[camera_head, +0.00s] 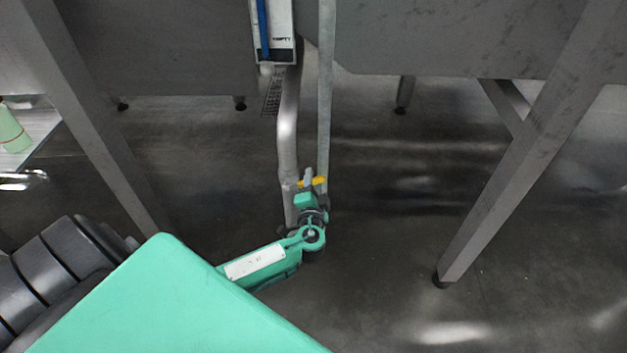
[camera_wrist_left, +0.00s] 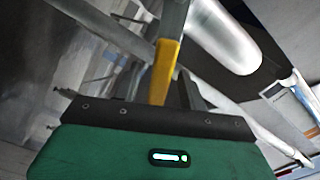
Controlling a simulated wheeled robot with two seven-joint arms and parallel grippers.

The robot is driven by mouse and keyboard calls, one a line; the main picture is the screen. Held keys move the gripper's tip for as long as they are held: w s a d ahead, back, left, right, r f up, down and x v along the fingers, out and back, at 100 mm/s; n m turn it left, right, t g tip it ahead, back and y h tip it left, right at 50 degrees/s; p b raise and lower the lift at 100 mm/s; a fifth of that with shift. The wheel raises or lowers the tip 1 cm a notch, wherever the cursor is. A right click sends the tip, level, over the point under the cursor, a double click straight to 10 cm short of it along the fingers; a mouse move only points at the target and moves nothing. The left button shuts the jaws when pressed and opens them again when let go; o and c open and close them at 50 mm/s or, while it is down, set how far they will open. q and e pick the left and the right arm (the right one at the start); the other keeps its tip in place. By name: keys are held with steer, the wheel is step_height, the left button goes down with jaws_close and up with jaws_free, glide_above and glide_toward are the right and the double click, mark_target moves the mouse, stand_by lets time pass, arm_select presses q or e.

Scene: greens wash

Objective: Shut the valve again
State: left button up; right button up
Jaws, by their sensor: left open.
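The valve's yellow handle (camera_head: 318,181) shows in the head view low on the pipes under the steel basin. It also shows in the left wrist view (camera_wrist_left: 164,72), rising from behind the gripper's dark edge. My left gripper (camera_head: 309,190) is at the handle, in front of the pipes. Its jaws are open, with the yellow handle at or between the fingers; I cannot tell whether they touch. The gripper hides part of the valve body. My right gripper is not in view.
A thick metal pipe (camera_head: 288,130) and a thinner grey pipe (camera_head: 325,100) run down beside the valve. A gauge panel (camera_head: 273,40) with a blue bar hangs above. Slanted steel legs (camera_head: 500,180) stand at both sides. The floor right of the valve is clear.

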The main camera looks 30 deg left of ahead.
arm_select(q)
steer(key=shift+w+a, duration=0.2)
steer(key=shift+w, duration=0.1)
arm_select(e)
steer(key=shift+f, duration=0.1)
arm_select(q)
jaws_close()
steer(key=shift+f, duration=0.1)
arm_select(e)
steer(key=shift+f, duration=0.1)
